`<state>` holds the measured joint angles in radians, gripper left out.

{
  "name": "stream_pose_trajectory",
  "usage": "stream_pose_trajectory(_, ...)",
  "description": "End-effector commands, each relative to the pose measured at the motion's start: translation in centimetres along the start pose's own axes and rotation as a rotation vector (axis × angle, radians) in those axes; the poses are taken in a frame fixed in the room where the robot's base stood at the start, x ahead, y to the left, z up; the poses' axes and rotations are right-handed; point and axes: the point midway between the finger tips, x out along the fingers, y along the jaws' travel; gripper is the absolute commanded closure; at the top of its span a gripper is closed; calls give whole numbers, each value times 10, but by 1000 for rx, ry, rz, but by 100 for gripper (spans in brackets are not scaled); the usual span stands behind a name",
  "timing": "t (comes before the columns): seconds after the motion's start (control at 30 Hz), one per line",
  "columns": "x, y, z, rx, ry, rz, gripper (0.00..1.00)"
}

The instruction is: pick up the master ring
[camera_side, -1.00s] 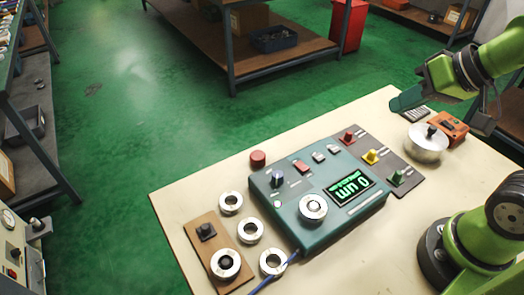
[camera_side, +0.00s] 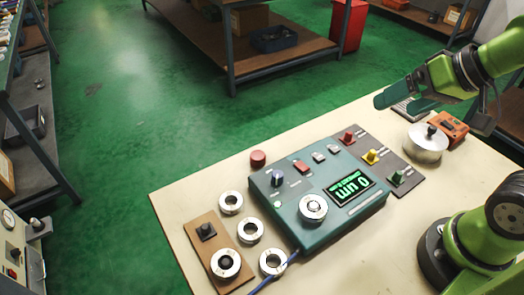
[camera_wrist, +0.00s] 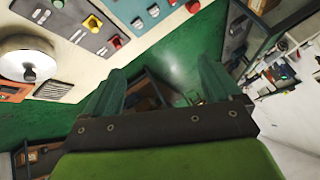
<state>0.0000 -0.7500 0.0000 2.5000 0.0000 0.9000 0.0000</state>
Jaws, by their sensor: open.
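Several silver rings lie at the table's front left in the side view: a back loose ring (camera_side: 231,194), a middle loose ring (camera_side: 239,232) and a front loose ring (camera_side: 263,264). Another ring (camera_side: 216,270) sits around a dark post on a brown board (camera_side: 205,250). One more ring (camera_side: 303,210) sits on the teal gauge box (camera_side: 340,226). I cannot tell which is the master ring. My gripper (camera_side: 398,103) is open and empty, high at the right, far from the rings. Its teal fingers are apart in the wrist view (camera_wrist: 162,70), with no ring between them.
A silver lidded pot (camera_side: 427,150) and an orange box (camera_side: 452,126) stand at the table's right. A dark panel with coloured knobs (camera_side: 385,160) adjoins the gauge box. A blue cable (camera_side: 275,277) runs near the front loose ring.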

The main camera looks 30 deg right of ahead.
Motion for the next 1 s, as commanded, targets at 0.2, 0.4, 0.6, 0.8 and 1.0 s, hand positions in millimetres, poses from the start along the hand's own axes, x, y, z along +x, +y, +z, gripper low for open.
stream_pose_trajectory(0.2, 0, 0, 0, -1, -1, -1, 9)
stream_pose_trajectory(0.4, 20, -27, 14, -107, -122, -20, 9)
stream_pose_trajectory(0.6, 48, -87, 40, -207, -387, 58, 9)
stream_pose_trajectory(0.8, 64, -132, 67, -152, -531, 260, 9)
stream_pose_trajectory(1.0, 57, -136, 62, 30, -518, 392, 9)
